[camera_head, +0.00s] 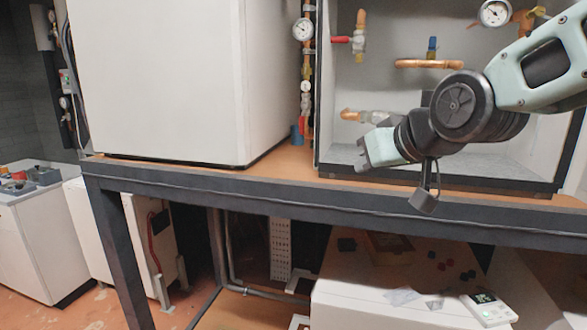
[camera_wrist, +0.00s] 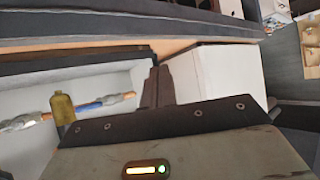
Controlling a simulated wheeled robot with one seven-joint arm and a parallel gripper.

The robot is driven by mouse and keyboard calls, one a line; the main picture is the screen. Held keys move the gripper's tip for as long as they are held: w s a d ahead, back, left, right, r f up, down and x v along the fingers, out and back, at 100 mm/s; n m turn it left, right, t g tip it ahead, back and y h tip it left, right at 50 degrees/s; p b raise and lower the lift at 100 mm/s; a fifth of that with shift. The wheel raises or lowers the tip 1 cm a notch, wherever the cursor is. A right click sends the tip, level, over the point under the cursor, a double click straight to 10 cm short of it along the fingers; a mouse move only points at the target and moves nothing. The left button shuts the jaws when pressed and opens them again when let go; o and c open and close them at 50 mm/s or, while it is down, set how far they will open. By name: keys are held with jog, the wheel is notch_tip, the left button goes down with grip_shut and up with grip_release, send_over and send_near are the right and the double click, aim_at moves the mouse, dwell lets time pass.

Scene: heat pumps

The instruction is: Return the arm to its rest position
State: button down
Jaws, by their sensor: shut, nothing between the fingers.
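My arm (camera_head: 545,75) reaches in from the right edge in the head view, in front of the open white-walled cabinet (camera_head: 490,150) on the bench. My gripper (camera_head: 362,158) is at the arm's left end, above the bench's front edge and in front of the cabinet's lower left part. In the wrist view, my gripper's dark fingers (camera_wrist: 158,87) stand close together, with nothing seen between them. The gripper is shut and empty. Its fingertips are hard to make out in the head view.
A large white box unit (camera_head: 160,80) stands left on the orange bench top (camera_head: 275,170). Copper pipes (camera_head: 428,64), valves and a gauge (camera_head: 495,13) are inside the cabinet. The dark bench rail (camera_head: 300,200) runs below the gripper. A white unit (camera_head: 370,305) stands under the bench.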

jog(key=s+f+n+g+h, duration=0.1)
jog(key=s+f+g+h, duration=0.1)
jog(key=s+f+g, duration=0.3)
jog(key=s+d+f+n+g+h, duration=0.1)
jog(key=s+f+g, duration=0.4)
jog(key=s+f, duration=0.8)
jog(key=s+n, duration=0.1)
jog(key=s, duration=0.8)
jog(key=shift+s+d+f+n+h, duration=0.2)
jog(key=shift+s+f+n+h, duration=0.1)
jog(key=shift+s+f+h, duration=0.1)
